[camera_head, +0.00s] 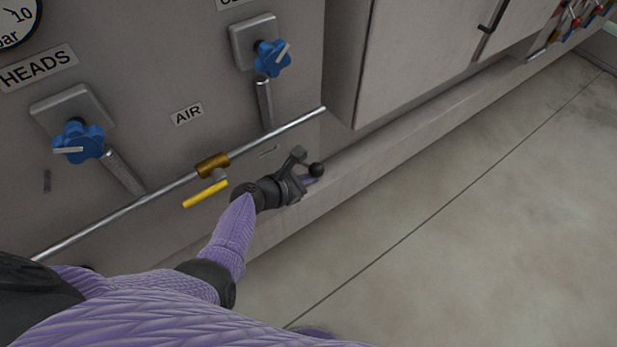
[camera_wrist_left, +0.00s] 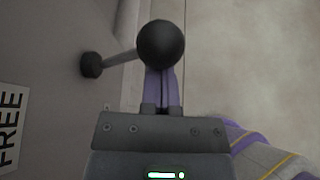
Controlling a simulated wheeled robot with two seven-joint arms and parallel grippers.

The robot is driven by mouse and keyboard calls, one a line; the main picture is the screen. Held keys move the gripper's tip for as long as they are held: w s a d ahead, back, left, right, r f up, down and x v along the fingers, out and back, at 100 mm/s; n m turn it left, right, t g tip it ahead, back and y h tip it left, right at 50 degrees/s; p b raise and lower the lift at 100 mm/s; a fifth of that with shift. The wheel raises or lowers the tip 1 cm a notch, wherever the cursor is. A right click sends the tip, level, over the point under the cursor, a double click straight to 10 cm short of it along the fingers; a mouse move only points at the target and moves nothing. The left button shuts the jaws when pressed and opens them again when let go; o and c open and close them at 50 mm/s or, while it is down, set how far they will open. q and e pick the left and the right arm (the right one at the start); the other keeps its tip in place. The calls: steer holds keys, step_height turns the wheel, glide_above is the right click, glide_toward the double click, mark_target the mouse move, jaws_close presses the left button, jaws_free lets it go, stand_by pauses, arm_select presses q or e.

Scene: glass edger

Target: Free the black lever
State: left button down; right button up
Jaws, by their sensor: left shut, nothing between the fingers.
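The black lever shows in the left wrist view as a grey rod with a round black ball knob (camera_wrist_left: 161,42) at its end and a dark hub (camera_wrist_left: 91,64) at the grey panel. In the head view its ball (camera_head: 316,170) stands out from the lower machine front, beside my left gripper (camera_head: 311,181). The gripper is shut and empty. Its purple fingers (camera_wrist_left: 162,88) lie together just below the ball in the wrist view, and the ball covers their tips. I cannot tell whether they touch it.
A label reading FREE (camera_wrist_left: 9,130) is on the panel. A yellow handle (camera_head: 205,194) on a brass valve (camera_head: 212,165) sits on the steel pipe (camera_head: 282,128), close to my left forearm. Blue knobs (camera_head: 78,141) stick out above. The floor (camera_head: 480,190) at right is clear.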

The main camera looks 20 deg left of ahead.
steer(key=shift+d, duration=0.3)
arm_select(q)
steer(key=s+a+p, duration=0.1)
steer(key=s+a, duration=0.3)
steer(key=s, duration=0.2)
steer(key=s+a+r+p, duration=0.1)
steer(key=s+a, duration=0.2)
steer(key=s, duration=0.3)
steer(key=shift+s+a+r+p, duration=0.2)
steer(key=shift+a+p, duration=0.1)
steer(key=shift+a, duration=0.1)
arm_select(e)
steer(key=r, duration=0.2)
steer(key=shift+a+r, duration=0.3)
steer(key=shift+a, duration=0.1)
steer(key=shift+d, duration=0.2)
